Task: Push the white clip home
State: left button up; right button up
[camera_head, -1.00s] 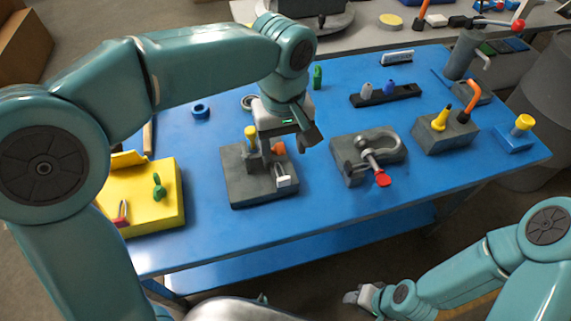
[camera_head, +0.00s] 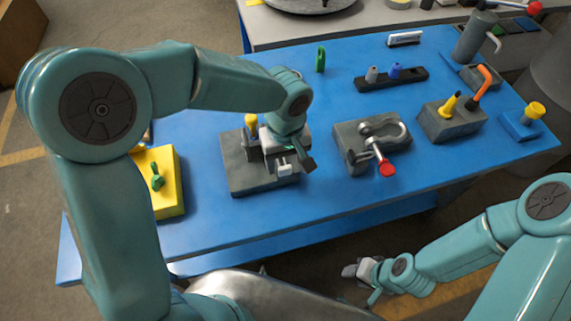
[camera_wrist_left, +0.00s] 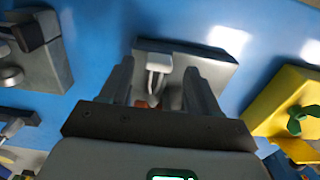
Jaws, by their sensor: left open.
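The white clip (camera_head: 285,170) is on the front right part of a dark grey block (camera_head: 238,182) on the blue table. My left gripper (camera_head: 290,158) is open, low over the block, right behind the clip. In the left wrist view the clip (camera_wrist_left: 159,63) shows between and beyond the two spread fingers (camera_wrist_left: 158,88), and an orange part shows just below it. I cannot tell whether a finger touches the clip. My right gripper (camera_head: 362,271) is at the bottom, away from the table; its jaws are too small to read.
A yellow peg (camera_head: 251,122) stands on the same block, close to my left gripper. A yellow box (camera_head: 168,198) is to the left. A grey block with a shackle and red-ended pin (camera_head: 387,169) is to the right. Blue table is clear between the blocks.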

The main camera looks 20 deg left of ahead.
aim_at(285, 167)
pick_arm(q)
jog(key=f, duration=0.3)
jog(key=shift+w+a+f, duration=0.15)
jog(key=shift+w+f, duration=0.15)
jog(key=shift+f, duration=0.1)
jog(key=shift+s+r, duration=0.15)
jog(key=shift+s, duration=0.1)
jog(key=shift+w, duration=0.15)
grip_shut()
jog(key=w+a, duration=0.2)
jog(key=w, duration=0.1)
jog(key=shift+s+d, duration=0.1)
grip_release()
notch_tip(285, 167, up, 16)
jog(key=shift+r+b, duration=0.15)
jog(key=shift+b, duration=0.2)
